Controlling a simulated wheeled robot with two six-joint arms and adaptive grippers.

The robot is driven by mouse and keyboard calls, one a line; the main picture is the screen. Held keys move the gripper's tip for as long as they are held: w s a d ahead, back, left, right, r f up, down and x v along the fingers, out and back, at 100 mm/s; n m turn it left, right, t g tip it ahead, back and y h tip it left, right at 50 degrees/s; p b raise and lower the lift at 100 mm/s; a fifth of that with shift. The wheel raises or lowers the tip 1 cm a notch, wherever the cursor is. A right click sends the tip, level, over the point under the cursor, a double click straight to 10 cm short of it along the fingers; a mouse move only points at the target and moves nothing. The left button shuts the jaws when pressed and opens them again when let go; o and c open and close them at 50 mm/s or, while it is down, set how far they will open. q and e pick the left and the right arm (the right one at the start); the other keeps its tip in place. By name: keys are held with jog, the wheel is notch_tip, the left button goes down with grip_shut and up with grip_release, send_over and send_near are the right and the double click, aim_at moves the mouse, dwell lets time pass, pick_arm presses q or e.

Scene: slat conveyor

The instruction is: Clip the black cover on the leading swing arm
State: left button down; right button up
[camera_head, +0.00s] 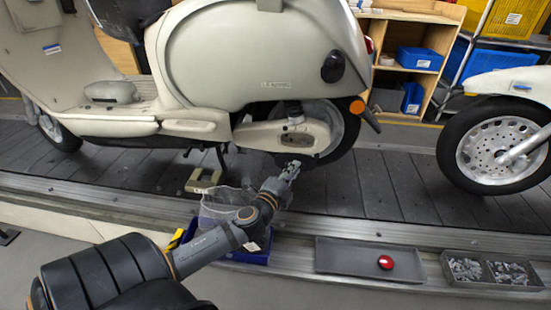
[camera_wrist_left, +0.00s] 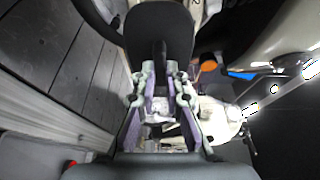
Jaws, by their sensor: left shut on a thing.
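My left gripper (camera_head: 292,169) is in front of the rear wheel of the cream scooter (camera_head: 230,60), just below the cream swing arm (camera_head: 265,137). In the left wrist view its two fingers (camera_wrist_left: 161,88) are shut on the narrow stem of a dark rounded piece, the black cover (camera_wrist_left: 158,32), which extends beyond the fingertips. In the head view the cover is hard to tell from the dark tyre behind it. The cover appears apart from the swing arm. My right gripper is not in view.
A blue bin (camera_head: 258,258) with a clear liner stands by my left forearm. A grey tray (camera_head: 340,258) holds a red-and-white round piece (camera_head: 386,262). Beside it is a box of small metal parts (camera_head: 490,270). A second scooter's wheel (camera_head: 495,150) stands at right on the slat conveyor (camera_head: 400,195).

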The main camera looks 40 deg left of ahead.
aim_at(290, 160)
pick_arm(q)
jog(key=w+a, duration=0.2)
jog(key=w, duration=0.1)
jog(key=w+a, duration=0.1)
jog(key=w, duration=0.1)
jog(key=shift+w+a+r, duration=0.2)
jog(key=shift+a, duration=0.1)
jog(key=shift+w+a, duration=0.45)
jog(key=shift+w, duration=0.3)
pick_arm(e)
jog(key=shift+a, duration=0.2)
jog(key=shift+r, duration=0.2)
pick_arm(q)
jog(key=shift+w, duration=0.15)
jog(key=shift+w+a+p, duration=0.45)
jog(key=shift+w+a, duration=0.15)
jog(key=shift+w, duration=0.35)
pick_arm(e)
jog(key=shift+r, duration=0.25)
pick_arm(q)
jog(key=shift+w+a, duration=0.15)
dwell(0.5)
